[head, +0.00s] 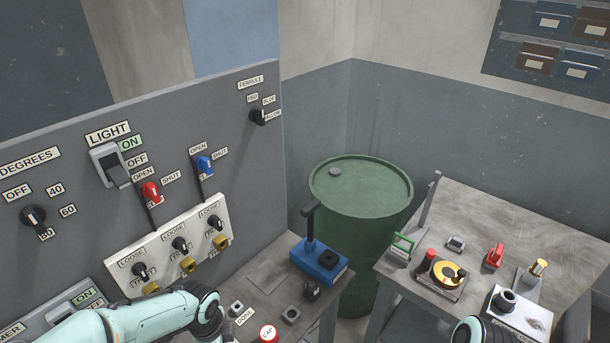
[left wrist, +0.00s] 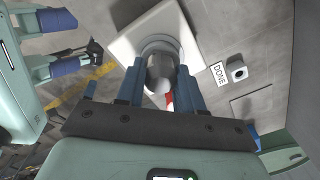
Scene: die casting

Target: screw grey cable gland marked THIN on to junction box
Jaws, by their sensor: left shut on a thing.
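My left gripper (left wrist: 160,82) is shut on a grey rounded part (left wrist: 161,72), which looks like the cable gland. I cannot read a THIN mark on it. The part stands at a pale round collar on a white square block (left wrist: 128,48), which seems to be the junction box. The fingers hide whether the part touches the collar. In the head view my left arm comes in from the lower left and its gripper is out of frame. A link of my right arm shows at the bottom right; its gripper is not in view.
A DONE label (left wrist: 219,74) lies beside a small grey square block (left wrist: 237,70). A red CAP piece (head: 268,333) and a blue tool block (head: 320,261) are on the near bench. A green drum (head: 360,190) stands behind. Several parts crowd the right table (head: 480,216).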

